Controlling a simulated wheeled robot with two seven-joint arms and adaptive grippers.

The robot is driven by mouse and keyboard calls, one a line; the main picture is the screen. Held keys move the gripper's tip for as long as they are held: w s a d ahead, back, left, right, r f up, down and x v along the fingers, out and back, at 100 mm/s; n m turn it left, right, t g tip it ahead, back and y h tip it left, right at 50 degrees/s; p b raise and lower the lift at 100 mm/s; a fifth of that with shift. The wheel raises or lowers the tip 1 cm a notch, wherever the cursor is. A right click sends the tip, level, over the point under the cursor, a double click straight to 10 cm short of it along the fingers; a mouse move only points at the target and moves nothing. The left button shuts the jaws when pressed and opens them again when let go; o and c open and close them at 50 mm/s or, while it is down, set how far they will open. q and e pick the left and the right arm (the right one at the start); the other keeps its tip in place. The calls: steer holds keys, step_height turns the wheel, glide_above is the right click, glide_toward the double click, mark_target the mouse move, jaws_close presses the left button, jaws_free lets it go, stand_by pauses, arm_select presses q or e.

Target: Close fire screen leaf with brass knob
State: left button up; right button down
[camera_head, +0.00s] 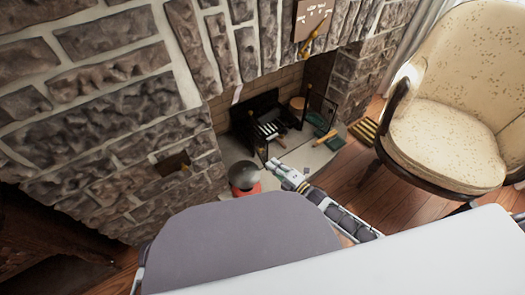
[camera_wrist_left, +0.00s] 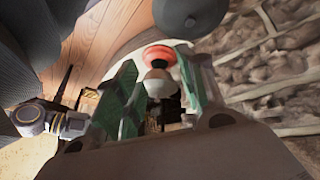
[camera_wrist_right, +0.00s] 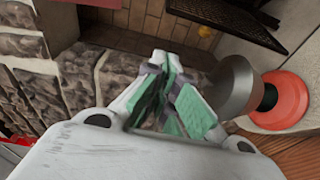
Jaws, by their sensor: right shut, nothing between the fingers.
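A dark, thin panel that looks like a fire screen leaf (camera_head: 318,105) stands at the right of the fireplace opening in the head view. I cannot tell whether this is the brass knob. My right gripper (camera_head: 276,165) is in front of the hearth, shut and empty; its green-padded fingers (camera_wrist_right: 170,80) show apart from the panel. My left gripper (camera_wrist_left: 160,85) is open and empty in its wrist view; the head view does not show it.
A black grate-like object (camera_head: 268,122) is inside the fireplace. A cream armchair (camera_head: 450,125) stands right. Stone wall (camera_head: 100,110) fills the left. Wooden floor (camera_head: 350,185) lies between hearth and chair.

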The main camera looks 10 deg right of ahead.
arm_select(q)
steer(key=shift+r, duration=0.35)
arm_select(e)
steer(key=shift+a+r+n, duration=0.3)
steer(key=shift+r, duration=0.05)
arm_select(q)
steer(key=shift+f, duration=0.15)
arm_select(e)
steer(key=shift+w, duration=0.2)
arm_select(q)
step_height(320, 180, down, 7)
steer(key=d+t+h+b, duration=0.1)
steer(key=b, duration=0.4)
steer(key=shift+w+d, duration=0.25)
steer(key=shift+w, duration=0.2)
arm_select(e)
steer(key=w+a, duration=0.1)
steer(key=w, duration=0.8)
steer(key=shift+a, duration=0.15)
arm_select(q)
steer(key=shift+s+n, duration=0.15)
steer(key=shift+n, duration=0.15)
